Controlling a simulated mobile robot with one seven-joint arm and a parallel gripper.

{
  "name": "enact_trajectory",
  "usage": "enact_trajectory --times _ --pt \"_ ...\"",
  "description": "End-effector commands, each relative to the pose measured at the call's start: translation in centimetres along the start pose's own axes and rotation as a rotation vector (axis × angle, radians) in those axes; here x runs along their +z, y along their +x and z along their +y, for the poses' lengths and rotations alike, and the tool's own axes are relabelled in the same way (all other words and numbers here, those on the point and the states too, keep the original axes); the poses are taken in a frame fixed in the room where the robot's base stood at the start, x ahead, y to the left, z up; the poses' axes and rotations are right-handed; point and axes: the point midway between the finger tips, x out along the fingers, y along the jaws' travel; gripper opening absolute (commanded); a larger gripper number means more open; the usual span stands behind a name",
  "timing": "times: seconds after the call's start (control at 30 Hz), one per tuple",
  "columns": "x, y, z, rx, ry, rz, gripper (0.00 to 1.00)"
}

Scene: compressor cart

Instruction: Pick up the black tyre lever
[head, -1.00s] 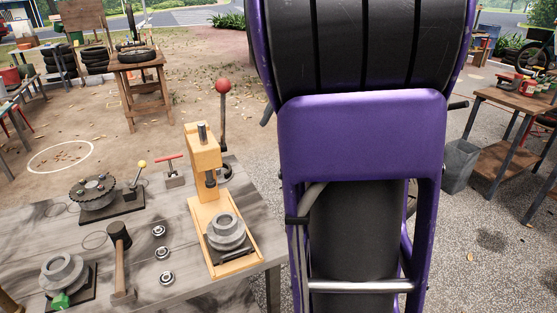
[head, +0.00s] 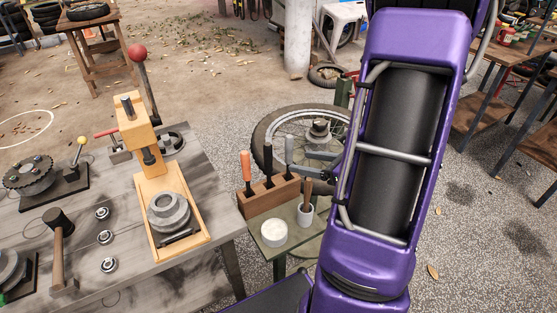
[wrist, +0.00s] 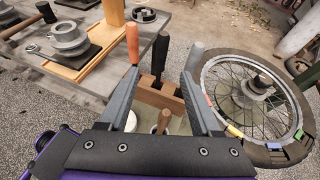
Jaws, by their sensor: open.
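The black tyre lever (head: 268,163) stands upright in a wooden block (head: 268,197), between an orange-handled lever (head: 246,168) and a grey one (head: 289,152). In the wrist view the black lever (wrist: 160,54) shows just beyond and between my fingertips, with the orange handle (wrist: 132,42) to its left and the grey one (wrist: 194,58) to its right. My gripper (wrist: 160,74) is open, with nothing held between its fingers. In the head view my gripper (head: 314,164) is just right of the block, partly hidden by my arm.
A spoked wheel (head: 262,130) lies close behind. A grey workbench (head: 200,262) with a yellow press (head: 138,130) is at left.

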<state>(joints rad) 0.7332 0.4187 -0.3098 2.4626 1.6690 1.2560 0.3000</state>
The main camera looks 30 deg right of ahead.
Motion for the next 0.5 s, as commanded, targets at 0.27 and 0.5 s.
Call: enact_trajectory --times 0.27,0.5 --pt "-0.3 4.0 0.1 -0.007 0.02 -0.005 0.65" --pt "-0.2 9.2 -0.1 -0.009 0.018 -0.005 0.65"
